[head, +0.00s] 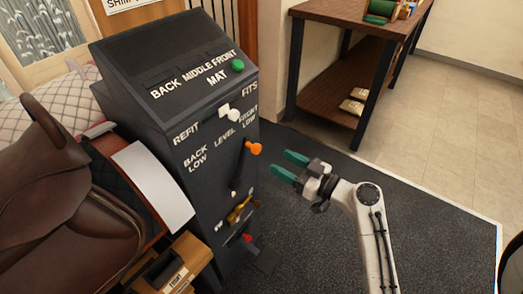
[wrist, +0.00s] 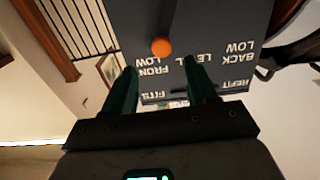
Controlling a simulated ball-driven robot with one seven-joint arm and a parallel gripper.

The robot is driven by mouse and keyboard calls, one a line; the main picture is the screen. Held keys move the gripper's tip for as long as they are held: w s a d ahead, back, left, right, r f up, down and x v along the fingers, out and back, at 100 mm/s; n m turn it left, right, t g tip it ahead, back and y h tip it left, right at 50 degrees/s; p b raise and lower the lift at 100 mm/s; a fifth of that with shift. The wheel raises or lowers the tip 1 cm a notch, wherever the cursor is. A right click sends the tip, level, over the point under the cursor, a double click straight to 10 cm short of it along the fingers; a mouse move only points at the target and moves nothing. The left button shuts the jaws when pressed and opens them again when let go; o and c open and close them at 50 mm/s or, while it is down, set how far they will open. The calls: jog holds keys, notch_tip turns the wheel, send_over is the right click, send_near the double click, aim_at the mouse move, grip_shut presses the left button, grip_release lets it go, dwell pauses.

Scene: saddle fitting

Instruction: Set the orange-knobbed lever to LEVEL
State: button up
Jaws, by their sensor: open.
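The orange-knobbed lever (head: 255,149) is on the front of the dark cabinet (head: 165,130). Its dark arm tilts up to the right, with the knob just below the FRONT LOW label (head: 248,118). The LEVEL label (head: 225,137) is left of the knob, and BACK LOW (head: 196,160) is further left. My gripper (head: 281,163), with green fingers, is open and empty, a little right of the knob in the head view. In the upside-down wrist view the orange knob (wrist: 161,46) appears just beyond and between the open fingertips (wrist: 161,67), apart from them.
A white knob (head: 232,115) sits above, between REFIT and FITS. A yellow handle (head: 238,211) and a red knob (head: 247,238) are below. A green button (head: 237,65) is on top. A brown saddle (head: 55,190) stands left. Dark mat floor right of the cabinet is clear.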

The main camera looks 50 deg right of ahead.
aim_at(259, 151)
jog(key=w, duration=0.3)
jog(key=w+p, duration=0.1)
jog(key=w, duration=0.6)
jog(key=shift+a, duration=0.25)
grip_shut()
